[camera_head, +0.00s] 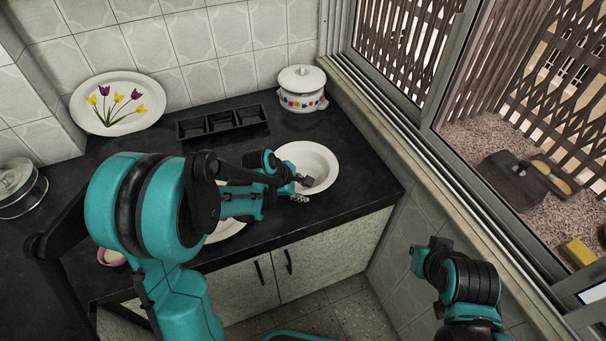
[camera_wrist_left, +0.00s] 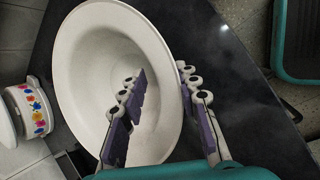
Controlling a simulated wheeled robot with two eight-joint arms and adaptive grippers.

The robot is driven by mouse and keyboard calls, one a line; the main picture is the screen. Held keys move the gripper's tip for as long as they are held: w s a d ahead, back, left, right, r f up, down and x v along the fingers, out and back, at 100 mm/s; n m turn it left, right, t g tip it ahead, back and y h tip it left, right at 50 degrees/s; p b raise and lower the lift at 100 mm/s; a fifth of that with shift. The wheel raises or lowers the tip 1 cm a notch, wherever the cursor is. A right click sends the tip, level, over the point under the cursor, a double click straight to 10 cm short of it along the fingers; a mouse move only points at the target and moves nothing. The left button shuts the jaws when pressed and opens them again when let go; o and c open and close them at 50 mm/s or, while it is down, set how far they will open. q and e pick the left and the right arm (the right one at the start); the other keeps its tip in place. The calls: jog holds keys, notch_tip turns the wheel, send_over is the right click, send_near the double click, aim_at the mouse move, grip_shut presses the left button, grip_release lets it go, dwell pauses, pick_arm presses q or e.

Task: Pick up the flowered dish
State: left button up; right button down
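The flowered dish (camera_head: 117,103) is a white oval platter with yellow and purple tulips. It leans against the tiled wall at the back left of the counter, with no gripper touching it. My left gripper (camera_head: 302,188) is far to its right, at the near rim of a plain white bowl (camera_head: 318,160). In the left wrist view, my left gripper (camera_wrist_left: 165,108) has its fingers spread across the rim of the bowl (camera_wrist_left: 82,70). One finger is over the inside and the other is outside; contact is unclear. My right arm shows at the lower right, but its fingers do not.
A lidded white pot with painted flowers (camera_head: 302,92) stands at the back near the window. A black three-part tray (camera_head: 222,122) lies between pot and platter. A steel pot (camera_head: 20,188) is at far left. My left arm partly hides a white plate (camera_head: 230,230).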

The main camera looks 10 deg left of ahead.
pick_arm(q)
grip_shut()
